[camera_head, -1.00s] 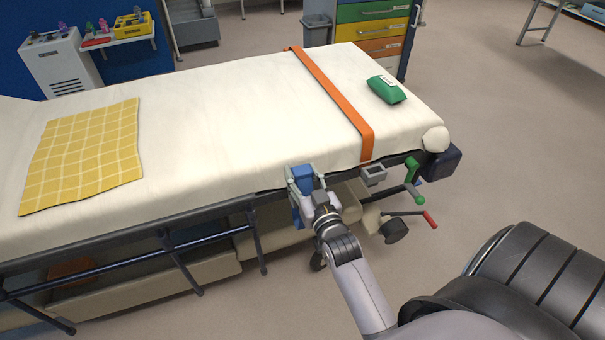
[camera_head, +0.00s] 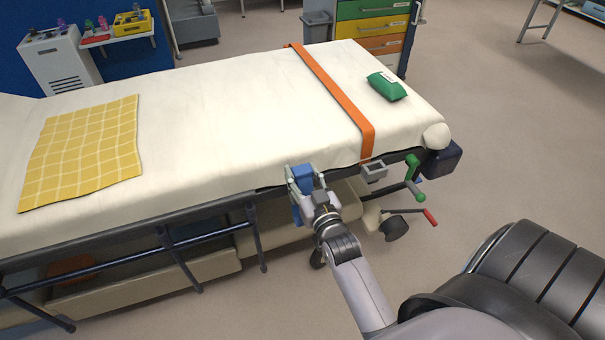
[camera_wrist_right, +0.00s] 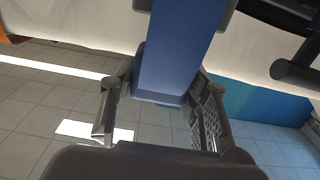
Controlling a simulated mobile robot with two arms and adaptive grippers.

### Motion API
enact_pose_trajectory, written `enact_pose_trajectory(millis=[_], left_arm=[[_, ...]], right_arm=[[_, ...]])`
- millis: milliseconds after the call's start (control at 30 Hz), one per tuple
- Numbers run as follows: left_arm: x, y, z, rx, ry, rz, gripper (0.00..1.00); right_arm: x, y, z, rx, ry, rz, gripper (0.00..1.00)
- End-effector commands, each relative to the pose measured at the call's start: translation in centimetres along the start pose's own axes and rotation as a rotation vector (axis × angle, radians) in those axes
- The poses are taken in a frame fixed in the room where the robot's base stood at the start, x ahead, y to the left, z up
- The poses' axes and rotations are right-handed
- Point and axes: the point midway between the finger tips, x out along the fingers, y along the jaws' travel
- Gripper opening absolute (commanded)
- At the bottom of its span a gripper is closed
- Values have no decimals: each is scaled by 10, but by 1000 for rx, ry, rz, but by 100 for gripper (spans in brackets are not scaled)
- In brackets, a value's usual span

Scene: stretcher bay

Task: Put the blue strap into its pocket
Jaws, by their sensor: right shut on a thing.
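The blue strap (camera_head: 302,174) is at the near side of the stretcher, just below the mattress edge. My right gripper (camera_head: 305,181) is around it and shut on it. In the right wrist view the blue strap (camera_wrist_right: 178,48) runs up between the two fingers of my right gripper (camera_wrist_right: 160,105). A small grey open-topped holder (camera_head: 374,174), which may be the pocket, sits on the stretcher's side to the right of the gripper, apart from the strap. My left gripper is not in view.
The stretcher (camera_head: 220,120) carries a yellow checked cloth (camera_head: 82,150), an orange strap (camera_head: 335,92) and a green pack (camera_head: 387,86). A green crank (camera_head: 413,172) and a red-tipped handle (camera_head: 429,217) stick out right of the holder. A dark side rail (camera_head: 180,245) is at left.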

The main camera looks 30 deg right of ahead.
Motion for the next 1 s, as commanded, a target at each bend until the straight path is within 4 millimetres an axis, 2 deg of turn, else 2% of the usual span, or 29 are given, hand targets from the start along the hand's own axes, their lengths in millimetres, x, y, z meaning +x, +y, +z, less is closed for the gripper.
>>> enact_pose_trajectory(millis=[1000], left_arm=[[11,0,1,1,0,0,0]], right_arm=[[0,0,19,0,1,0,22]])
